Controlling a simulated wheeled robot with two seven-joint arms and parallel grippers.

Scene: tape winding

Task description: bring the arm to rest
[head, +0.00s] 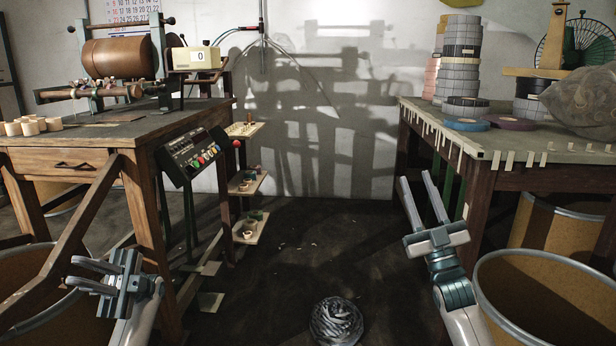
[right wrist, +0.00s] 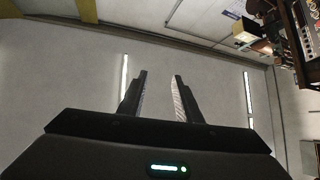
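My left gripper (head: 93,276) is low at the left of the head view, in front of the left wooden table. Its two fingers point left and look a little apart, with nothing seen between them. My right gripper (head: 422,199) is raised at the right of centre, in front of the left end of the right table. Its two fingers point up and stand apart with nothing between them. In the right wrist view the fingers (right wrist: 160,97) are also parted and empty, against the wall and ceiling.
The left table (head: 70,160) bears a winding machine (head: 120,60) and a control panel (head: 193,152). The right table (head: 560,172) bears stacks of tape rolls (head: 460,60). A drum (head: 550,295) stands close to my right arm. A dark coil (head: 336,321) lies on the floor. The floor between the tables is mostly clear.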

